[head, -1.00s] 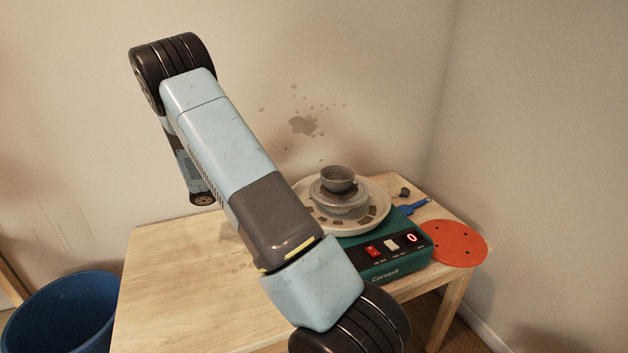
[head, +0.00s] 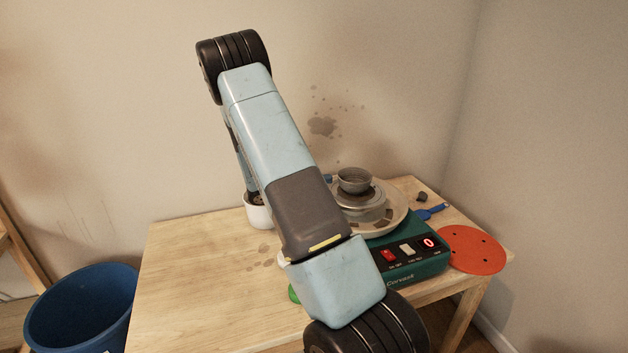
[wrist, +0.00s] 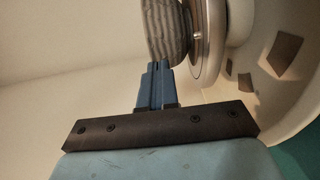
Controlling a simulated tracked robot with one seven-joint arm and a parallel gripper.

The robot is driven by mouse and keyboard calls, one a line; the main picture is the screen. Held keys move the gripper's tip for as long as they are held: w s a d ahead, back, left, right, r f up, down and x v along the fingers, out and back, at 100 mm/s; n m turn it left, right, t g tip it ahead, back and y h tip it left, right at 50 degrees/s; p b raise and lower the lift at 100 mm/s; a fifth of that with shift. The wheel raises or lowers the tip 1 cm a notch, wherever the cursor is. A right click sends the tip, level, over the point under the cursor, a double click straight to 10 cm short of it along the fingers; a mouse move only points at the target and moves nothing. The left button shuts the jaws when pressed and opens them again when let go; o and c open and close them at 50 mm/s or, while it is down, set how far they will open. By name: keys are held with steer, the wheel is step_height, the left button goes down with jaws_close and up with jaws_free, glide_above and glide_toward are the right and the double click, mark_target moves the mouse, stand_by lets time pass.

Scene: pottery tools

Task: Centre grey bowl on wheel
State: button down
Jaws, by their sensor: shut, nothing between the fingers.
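The grey bowl (head: 354,181) stands upright on the grey stepped wheel head (head: 372,203) of the potter's wheel. It looks slightly left of the middle, but the arm hides part of the wheel. The wheel has a pale splash pan (head: 398,219) and a teal body (head: 425,265) with switches and a red "0" display. In the wrist view my gripper (wrist: 156,72) has its blue fingers shut together and empty, with the tips at the side of the ribbed bowl (wrist: 165,30). I cannot tell whether they touch it. The wheel head (wrist: 209,40) shows just right of the fingertips.
A white pot (head: 258,214) stands at the table's back, partly behind my arm. An orange disc with holes (head: 474,250), a blue tool (head: 432,212) and a dark lump (head: 421,196) lie right of the wheel. A blue bucket (head: 80,312) is at left. The table's left side is clear.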

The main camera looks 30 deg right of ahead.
mark_target(341, 182)
steer(key=shift+s+d, duration=0.4)
steer(key=shift+s, duration=0.45)
steer(key=shift+s+d, duration=0.25)
steer(key=shift+s, duration=0.25)
steer(key=shift+s+d, duration=0.25)
steer(key=shift+s, duration=0.2)
steer(key=w+d+v, duration=0.1)
steer(key=w+v, duration=0.1)
steer(key=v, duration=1)
steer(key=shift+w+a, duration=0.45)
steer(key=shift+w, duration=0.1)
